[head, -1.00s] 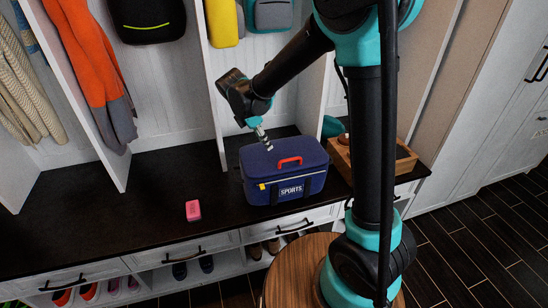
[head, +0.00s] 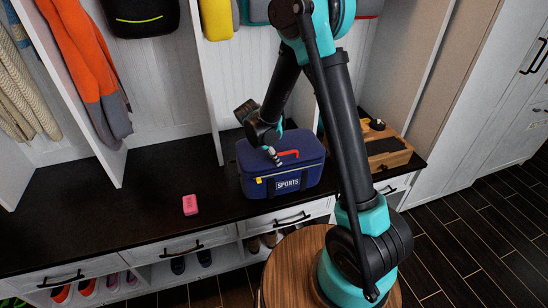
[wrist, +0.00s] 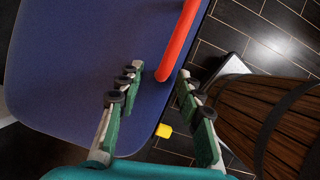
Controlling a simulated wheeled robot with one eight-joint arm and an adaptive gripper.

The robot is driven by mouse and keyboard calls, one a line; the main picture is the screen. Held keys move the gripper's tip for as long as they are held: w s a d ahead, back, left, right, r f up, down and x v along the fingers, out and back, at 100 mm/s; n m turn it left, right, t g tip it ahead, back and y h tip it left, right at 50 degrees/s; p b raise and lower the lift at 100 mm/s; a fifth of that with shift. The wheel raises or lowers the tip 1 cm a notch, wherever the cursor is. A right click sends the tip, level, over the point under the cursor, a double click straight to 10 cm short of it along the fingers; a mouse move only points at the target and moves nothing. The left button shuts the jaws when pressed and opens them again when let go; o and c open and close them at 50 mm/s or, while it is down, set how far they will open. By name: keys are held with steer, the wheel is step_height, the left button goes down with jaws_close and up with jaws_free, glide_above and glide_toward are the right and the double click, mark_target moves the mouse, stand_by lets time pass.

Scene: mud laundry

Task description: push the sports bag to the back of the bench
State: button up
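The blue sports bag (head: 290,177) stands upright on the dark bench top (head: 140,215), close to its front edge. It has a red handle (head: 288,154) on top, a "SPORTS" label on its front and a yellow tag. My gripper (head: 272,157) is over the left part of the bag's top. In the wrist view my gripper (wrist: 158,90) has its two fingers apart, with nothing held between them. The bag's top (wrist: 75,70) and the red handle (wrist: 180,40) lie below the fingers. I cannot tell whether the fingertips touch the bag.
A pink block (head: 190,205) lies left of the bag. A wooden box (head: 390,155) stands right of the bag, partly behind my arm. White divider panels split the bench's back into bays. An orange jacket (head: 85,65) hangs at left.

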steer(key=shift+c, duration=0.5)
jaws_close()
